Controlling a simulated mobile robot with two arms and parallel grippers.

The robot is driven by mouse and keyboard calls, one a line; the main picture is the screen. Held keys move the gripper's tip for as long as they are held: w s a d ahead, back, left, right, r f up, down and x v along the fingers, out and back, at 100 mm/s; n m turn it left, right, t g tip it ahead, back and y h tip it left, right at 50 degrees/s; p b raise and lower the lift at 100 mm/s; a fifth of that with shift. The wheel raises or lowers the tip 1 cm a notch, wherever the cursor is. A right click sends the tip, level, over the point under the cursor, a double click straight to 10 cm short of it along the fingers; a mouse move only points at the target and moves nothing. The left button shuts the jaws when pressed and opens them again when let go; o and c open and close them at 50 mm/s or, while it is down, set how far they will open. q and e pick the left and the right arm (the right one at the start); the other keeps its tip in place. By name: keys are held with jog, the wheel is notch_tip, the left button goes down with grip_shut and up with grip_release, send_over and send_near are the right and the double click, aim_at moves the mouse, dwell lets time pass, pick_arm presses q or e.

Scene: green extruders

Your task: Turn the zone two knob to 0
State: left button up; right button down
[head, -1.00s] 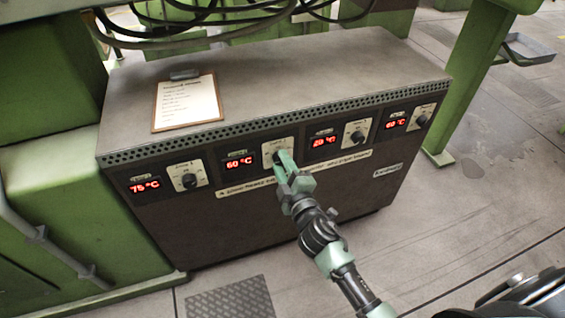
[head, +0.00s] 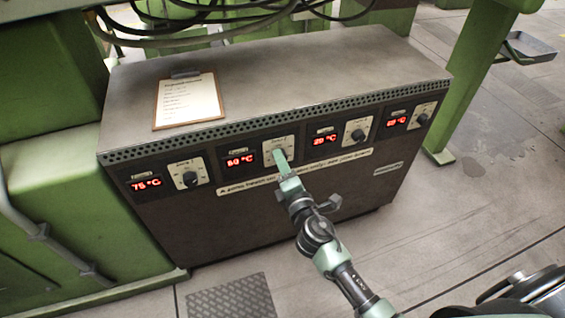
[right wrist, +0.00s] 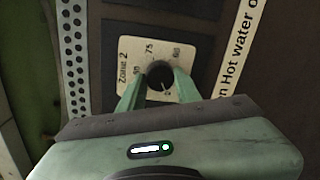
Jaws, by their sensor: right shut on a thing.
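The zone two knob (right wrist: 158,74) is a round black knob on a pale plate (right wrist: 135,57) marked "Zone 2" in the right wrist view. My right gripper (right wrist: 160,84) has its green fingers on both sides of the knob and is shut on it. In the head view the right gripper (head: 281,157) reaches the second dial plate (head: 272,145) from the left, and its fingers hide the knob. The red display (head: 241,160) left of that plate is lit; its first digit is hard to read. My left gripper is not in view.
The dark cabinet (head: 280,222) has other knobs beside it, such as one at the left (head: 190,179) and one at the right (head: 358,135). A clipboard (head: 187,101) lies on top, and cables (head: 235,34) hang above. The floor in front is mostly clear.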

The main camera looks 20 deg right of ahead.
jog(key=shift+f, duration=0.1)
dwell(0.4)
jog(key=c, duration=1)
grip_release()
pick_arm(q)
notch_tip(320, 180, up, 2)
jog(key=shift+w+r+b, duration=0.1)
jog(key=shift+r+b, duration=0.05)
jog(key=shift+b, duration=0.15)
pick_arm(e)
jog(key=s, duration=0.7)
jog(key=shift+s+r, duration=0.2)
jog(key=shift+s, duration=0.2)
